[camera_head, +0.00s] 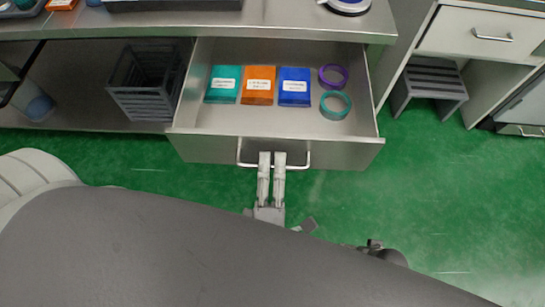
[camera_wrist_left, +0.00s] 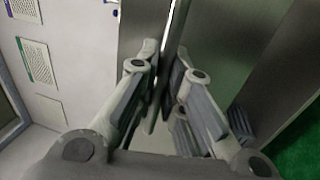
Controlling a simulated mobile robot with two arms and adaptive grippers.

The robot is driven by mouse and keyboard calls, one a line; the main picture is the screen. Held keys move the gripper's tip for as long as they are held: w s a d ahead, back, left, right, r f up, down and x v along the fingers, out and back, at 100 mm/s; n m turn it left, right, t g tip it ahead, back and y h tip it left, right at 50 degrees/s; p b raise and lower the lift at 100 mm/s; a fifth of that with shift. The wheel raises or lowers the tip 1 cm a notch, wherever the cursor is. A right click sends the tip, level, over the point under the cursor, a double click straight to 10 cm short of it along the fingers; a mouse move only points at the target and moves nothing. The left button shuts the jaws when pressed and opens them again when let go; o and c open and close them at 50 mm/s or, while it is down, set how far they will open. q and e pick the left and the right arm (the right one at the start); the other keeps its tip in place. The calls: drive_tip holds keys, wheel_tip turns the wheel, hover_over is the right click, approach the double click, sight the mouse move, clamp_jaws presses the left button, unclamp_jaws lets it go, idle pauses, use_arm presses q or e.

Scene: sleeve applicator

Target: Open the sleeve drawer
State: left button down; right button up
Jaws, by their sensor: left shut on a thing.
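The sleeve drawer (camera_head: 275,150) is a grey metal drawer under the counter. It stands pulled well out, and its inside is open to view. It holds a green box (camera_head: 223,84), an orange box (camera_head: 258,85), a blue box (camera_head: 294,86), a purple ring (camera_head: 333,76) and a teal ring (camera_head: 335,104). My left gripper (camera_head: 272,158) is at the middle of the drawer's bar handle (camera_head: 298,165), with its fingers shut on the bar. In the left wrist view, the left gripper's fingers (camera_wrist_left: 166,85) close around the bar in front of the metal drawer front. My right gripper is not seen.
A metal counter (camera_head: 290,18) runs above the drawer. A dark slatted crate (camera_head: 145,82) stands on the shelf to the left. At the right are a grey step stool (camera_head: 430,85) and a white cabinet drawer (camera_head: 470,35). The green floor (camera_head: 450,190) at right is clear.

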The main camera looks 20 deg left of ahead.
use_arm(q)
drive_tip(key=c, duration=1.5)
unclamp_jaws()
drive_tip(key=shift+c, duration=0.2)
